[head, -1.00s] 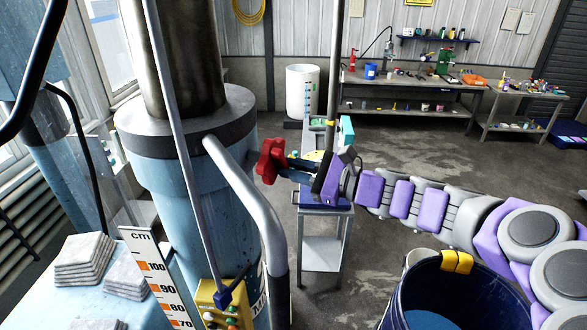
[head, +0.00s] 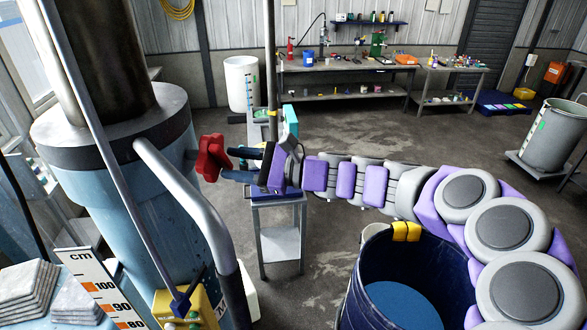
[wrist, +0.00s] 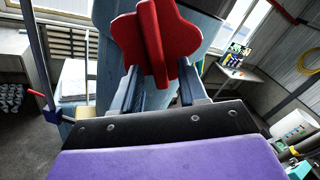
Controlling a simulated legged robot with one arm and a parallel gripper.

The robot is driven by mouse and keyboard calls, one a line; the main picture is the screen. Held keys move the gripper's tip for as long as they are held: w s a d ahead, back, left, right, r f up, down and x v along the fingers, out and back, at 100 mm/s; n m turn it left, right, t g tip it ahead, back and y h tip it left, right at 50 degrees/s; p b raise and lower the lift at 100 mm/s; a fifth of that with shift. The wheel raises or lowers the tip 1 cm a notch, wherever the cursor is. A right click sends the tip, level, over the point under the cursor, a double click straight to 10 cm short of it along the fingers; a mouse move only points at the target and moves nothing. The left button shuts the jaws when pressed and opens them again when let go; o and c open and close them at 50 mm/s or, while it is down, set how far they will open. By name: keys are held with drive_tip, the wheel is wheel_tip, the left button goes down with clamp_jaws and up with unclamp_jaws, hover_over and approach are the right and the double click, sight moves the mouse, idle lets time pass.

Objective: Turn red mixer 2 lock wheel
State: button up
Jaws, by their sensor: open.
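The red lock wheel (head: 212,158) is a lobed knob on the side of the light blue mixer column (head: 125,190), below its dark collar. My gripper (head: 232,161) points left at the wheel, with its fingertips close to the wheel's right side. In the wrist view the red wheel (wrist: 157,45) fills the top middle, with a raised rib facing me. The two dark fingers of my gripper (wrist: 131,84) are apart; the wheel is just beyond them, and the rib's lower end lies near the gap. Whether the fingers touch it I cannot tell.
A grey curved pipe (head: 190,210) runs down in front of the column. A blue drum (head: 355,290) with a yellow clip stands below my arm. A small metal cart (head: 280,245) stands behind my gripper. Workbenches (head: 345,70) line the back wall.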

drive_tip(key=s+d+b, duration=0.2)
drive_tip(key=d+b, duration=0.1)
drive_tip(key=d, duration=1.4)
drive_tip(key=s+a+f+n+g+h+b, duration=0.2)
drive_tip(key=s+f+n+h+b, duration=0.2)
drive_tip(key=s+f+b, duration=0.5)
drive_tip(key=s+a+f+n+g+h+b, duration=0.2)
drive_tip(key=s+f+n+h+b, duration=0.25)
drive_tip(key=s+f, duration=0.75)
drive_tip(key=s+d+f+n+h+b, duration=0.2)
drive_tip(key=s+d+f+h+b, duration=0.2)
drive_tip(key=d+f, duration=0.4)
drive_tip(key=s+d+f+n+h+b, duration=0.3)
drive_tip(key=d+f, duration=0.6)
drive_tip(key=f, duration=0.6)
drive_tip(key=s+h+b, duration=0.2)
drive_tip(key=s+b, duration=0.1)
drive_tip(key=s, duration=0.1)
drive_tip(key=shift+s+b, duration=0.3)
drive_tip(key=shift+b, duration=0.1)
drive_tip(key=shift+d+h, duration=0.1)
drive_tip(key=shift+h, duration=0.15)
